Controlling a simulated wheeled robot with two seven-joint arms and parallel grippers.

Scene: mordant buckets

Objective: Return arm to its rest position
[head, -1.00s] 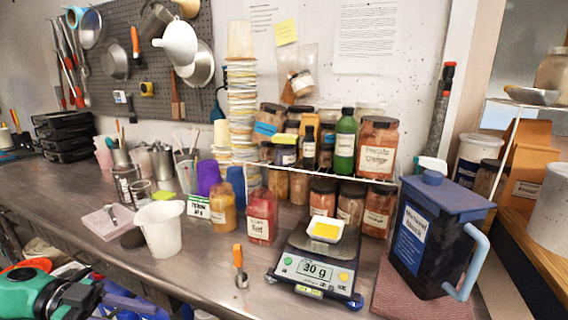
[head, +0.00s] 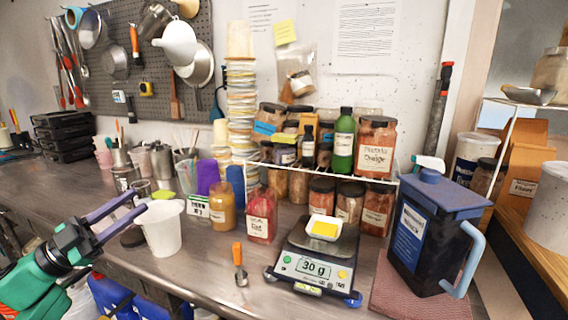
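My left gripper (head: 141,202) is at the left, above the counter's front edge. Its two purple fingers are apart with nothing between them and point to the upper right. The tips show just left of the white beaker's (head: 163,232) rim; I cannot tell whether they touch it. My green and dark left arm comes in from the lower left. My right gripper is not in view. The scale (head: 314,266) reads 30 g and bears a white dish with yellow powder (head: 325,229). An orange-handled scoop (head: 239,262) lies on the counter.
A dark blue bucket (head: 428,240) with a light blue handle stands on a pink cloth at the right. Blue containers (head: 120,298) are below the counter's front edge.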

